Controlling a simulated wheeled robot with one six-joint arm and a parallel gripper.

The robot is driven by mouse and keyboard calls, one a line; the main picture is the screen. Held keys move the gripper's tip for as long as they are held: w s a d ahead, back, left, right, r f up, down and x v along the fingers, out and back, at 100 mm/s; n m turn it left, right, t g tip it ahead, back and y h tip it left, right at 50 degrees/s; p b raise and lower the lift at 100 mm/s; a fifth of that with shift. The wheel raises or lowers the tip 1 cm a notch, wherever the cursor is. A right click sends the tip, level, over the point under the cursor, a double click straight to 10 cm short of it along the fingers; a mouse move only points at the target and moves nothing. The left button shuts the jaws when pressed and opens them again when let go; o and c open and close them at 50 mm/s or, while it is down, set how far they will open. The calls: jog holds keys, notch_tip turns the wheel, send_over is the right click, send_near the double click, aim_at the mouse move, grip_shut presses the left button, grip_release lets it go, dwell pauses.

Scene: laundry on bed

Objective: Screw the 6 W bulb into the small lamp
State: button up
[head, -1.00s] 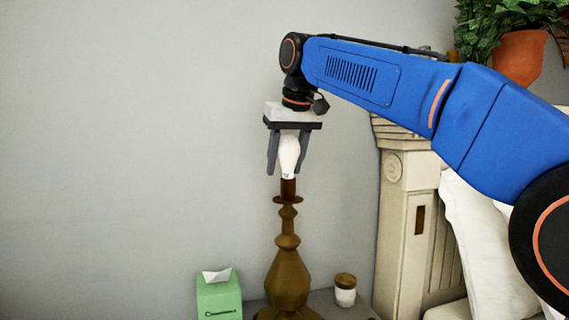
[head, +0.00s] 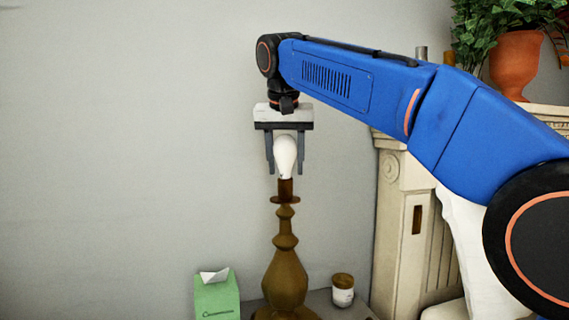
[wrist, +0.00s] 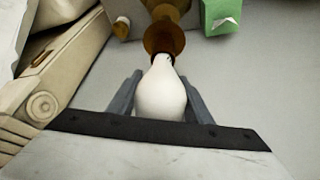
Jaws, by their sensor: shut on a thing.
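The white bulb (head: 286,156) stands upright on top of the brass-coloured lamp (head: 286,277), with its lower end at the brown socket (head: 286,190). Its base is hidden, so I cannot tell how deep it sits. My gripper (head: 285,172) points down from above, shut on the bulb with one grey finger on each side. In the wrist view the bulb (wrist: 160,96) lies between the fingers, in line with the lamp's round collar (wrist: 164,38). No wattage marking is readable on the bulb.
A green tissue box (head: 216,298) stands left of the lamp, and a small lidded jar (head: 343,290) stands right of it. A carved cream post (head: 400,210) and a potted plant (head: 515,60) are farther right. The wall area left of the lamp is clear.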

jog(key=shift+d+m, duration=0.1)
jog(key=shift+m, duration=0.2)
jog(key=shift+d+m+h, duration=0.25)
jog(key=shift+m+h, duration=0.55)
jog(key=shift+m, duration=0.9)
jog(key=shift+s+m+g+h, duration=0.1)
jog(key=shift+m+g+h, duration=0.25)
jog(key=shift+m, duration=0.55)
jog(key=shift+s+d+m+g+h, duration=0.1)
jog(key=shift+d+m+g+h, duration=0.15)
jog(key=shift+m, duration=0.65)
